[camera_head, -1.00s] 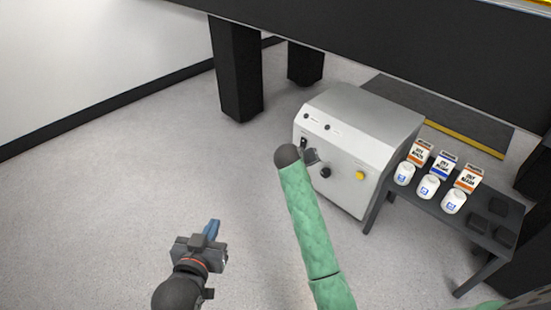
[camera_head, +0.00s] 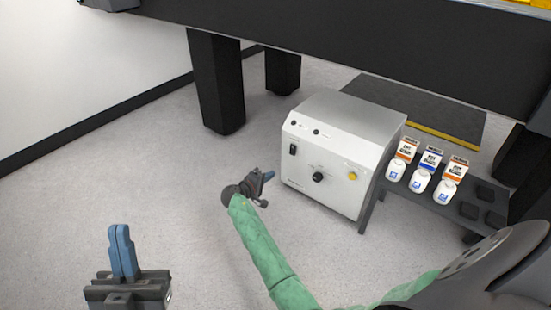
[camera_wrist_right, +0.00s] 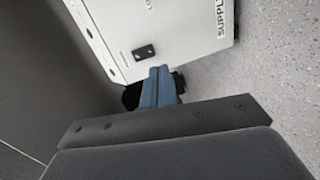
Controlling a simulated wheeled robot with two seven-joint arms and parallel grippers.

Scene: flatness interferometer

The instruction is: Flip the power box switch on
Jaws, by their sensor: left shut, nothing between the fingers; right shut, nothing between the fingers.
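The power box (camera_head: 340,145) is a light grey cabinet on the floor. Its black rocker switch (camera_head: 292,150) is at the upper left of the front panel, and shows in the right wrist view (camera_wrist_right: 144,52) just past the fingertips. Whether it is on or off is too small to tell. My right gripper (camera_head: 267,176) is shut and empty, left of the panel and below the switch, apart from it in the head view. Its blue fingers (camera_wrist_right: 159,86) point at the panel in the wrist view. My left gripper (camera_head: 121,250) is shut and empty at lower left, far from the box.
A black knob (camera_head: 318,177) and a yellow button (camera_head: 352,176) are on the same panel. A low dark table (camera_head: 465,212) with several bottles and cartons stands right of the box. A black table leg (camera_head: 217,85) is behind. Floor at left is clear.

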